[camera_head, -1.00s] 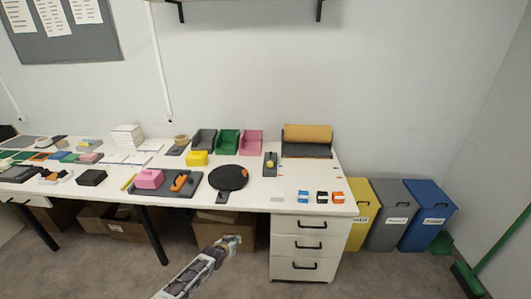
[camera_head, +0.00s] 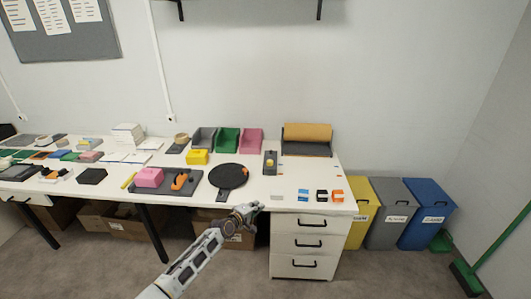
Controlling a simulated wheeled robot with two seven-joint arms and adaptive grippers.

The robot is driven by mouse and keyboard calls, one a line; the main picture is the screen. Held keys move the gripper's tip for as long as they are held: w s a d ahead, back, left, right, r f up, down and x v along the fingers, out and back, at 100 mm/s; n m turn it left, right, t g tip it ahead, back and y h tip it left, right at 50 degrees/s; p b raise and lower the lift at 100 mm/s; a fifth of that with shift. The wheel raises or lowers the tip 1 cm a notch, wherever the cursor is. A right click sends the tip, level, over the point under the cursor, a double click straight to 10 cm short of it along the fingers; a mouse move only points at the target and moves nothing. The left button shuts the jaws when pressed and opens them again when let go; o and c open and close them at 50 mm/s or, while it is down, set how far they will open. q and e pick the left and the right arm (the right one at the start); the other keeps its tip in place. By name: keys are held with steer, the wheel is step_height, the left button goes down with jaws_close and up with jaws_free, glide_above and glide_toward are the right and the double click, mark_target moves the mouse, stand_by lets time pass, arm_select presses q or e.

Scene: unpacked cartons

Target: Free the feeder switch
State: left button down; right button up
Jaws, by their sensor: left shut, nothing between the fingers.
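A grey upright-set block with a yellow knob (camera_head: 270,162) stands on the table right of the pink bin; it looks like a switch, but I cannot tell for sure that it is the feeder switch. A grey dispenser with a tan roll (camera_head: 307,133) stands at the back right. A black round plate (camera_head: 229,176) with a small orange mark lies in front of the bins. My right gripper is not in view.
Blue (camera_head: 303,195), black (camera_head: 321,195) and orange (camera_head: 337,196) small items line the front right, beside a pale block (camera_head: 276,197). A grey tray (camera_head: 193,181) holds a pink block (camera_head: 149,177) and an orange-and-black tool. Drawers (camera_head: 298,245) stand below; bins (camera_head: 427,213) stand right.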

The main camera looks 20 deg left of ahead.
arm_select(q)
steer(key=shift+n, duration=1.1)
steer(key=shift+n, duration=0.4)
